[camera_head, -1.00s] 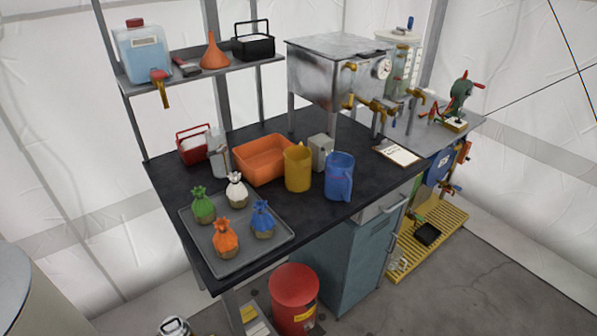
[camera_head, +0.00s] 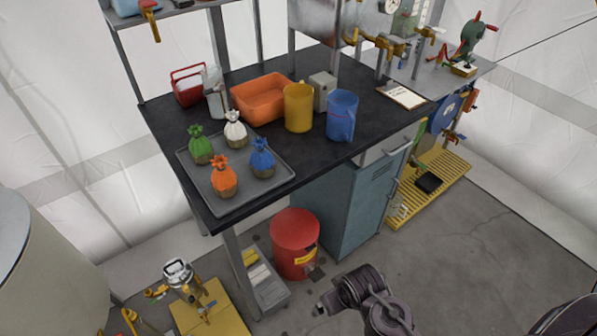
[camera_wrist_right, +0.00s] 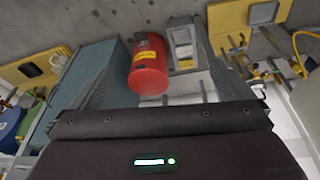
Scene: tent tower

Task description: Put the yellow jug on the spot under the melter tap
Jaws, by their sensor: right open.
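The yellow jug (camera_head: 298,108) stands upright on the black worktop between the orange tub and the blue jug (camera_head: 341,115). The metal melter (camera_head: 325,20) stands at the back, its top cut off by the frame. Its brass taps (camera_head: 380,45) face the worktop's right part. I cannot make out a marked spot under the tap. My right gripper (camera_head: 345,295) is low at the bottom of the head view, in front of the table and far from the jug. In the right wrist view it (camera_wrist_right: 152,88) is open and empty, facing the red bin. My left gripper is not in view.
An orange tub (camera_head: 262,98) and a grey box (camera_head: 323,90) flank the yellow jug. A tray (camera_head: 262,184) with several tied pots lies front left. A clipboard (camera_head: 405,95) lies on the right. The red bin (camera_head: 295,240) stands on the floor beside the blue-grey cabinet (camera_head: 345,205).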

